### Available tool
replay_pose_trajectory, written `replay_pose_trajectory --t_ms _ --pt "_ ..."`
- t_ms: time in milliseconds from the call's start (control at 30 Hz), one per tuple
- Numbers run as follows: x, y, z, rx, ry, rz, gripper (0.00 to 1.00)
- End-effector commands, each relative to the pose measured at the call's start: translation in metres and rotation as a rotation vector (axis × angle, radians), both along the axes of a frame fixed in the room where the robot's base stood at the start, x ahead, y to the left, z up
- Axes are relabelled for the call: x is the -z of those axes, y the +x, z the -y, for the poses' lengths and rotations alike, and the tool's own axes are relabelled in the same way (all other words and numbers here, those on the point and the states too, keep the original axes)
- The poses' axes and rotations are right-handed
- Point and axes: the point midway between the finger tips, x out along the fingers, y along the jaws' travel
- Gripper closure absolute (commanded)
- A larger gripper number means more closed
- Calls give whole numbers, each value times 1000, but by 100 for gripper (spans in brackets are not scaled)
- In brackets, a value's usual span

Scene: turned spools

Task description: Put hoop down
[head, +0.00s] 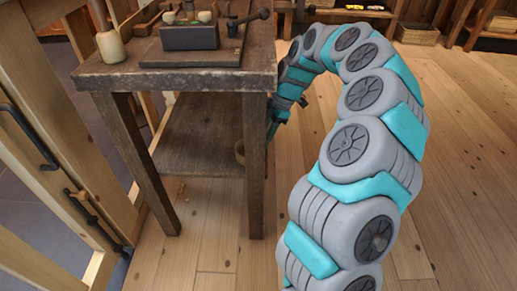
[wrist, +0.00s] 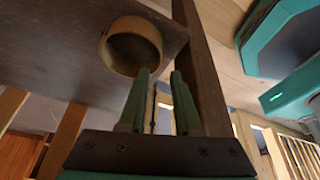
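The hoop (wrist: 112,50) is a round wooden ring in the wrist view. It appears to rest on the lower shelf (wrist: 60,55) of the workbench, close to a leg. In the head view, part of the hoop (head: 239,153) shows at the shelf's right edge, and the leg hides the rest. My gripper (wrist: 160,72) has its two green fingers apart, with a clear gap between them. The left fingertip overlaps the hoop's lower edge in the picture. The right fingertip is apart from it. I cannot tell whether the left finger touches it.
The workbench top (head: 190,77) carries a dark block with spools, a tool and a pale wooden bottle-shaped piece (head: 109,43). The front right leg (head: 255,165) stands close to my gripper. A wooden door frame (head: 50,120) is at left. Floor at right is open around my arm.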

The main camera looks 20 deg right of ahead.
Motion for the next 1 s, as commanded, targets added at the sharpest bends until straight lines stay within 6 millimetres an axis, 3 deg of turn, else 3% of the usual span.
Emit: replay_pose_trajectory --t_ms 200,333,1000 --pt "-38 3 16 3 -2 4 67" --pt "-49 2 20 0 0 0 67" --pt "-55 2 22 -1 1 0 67"
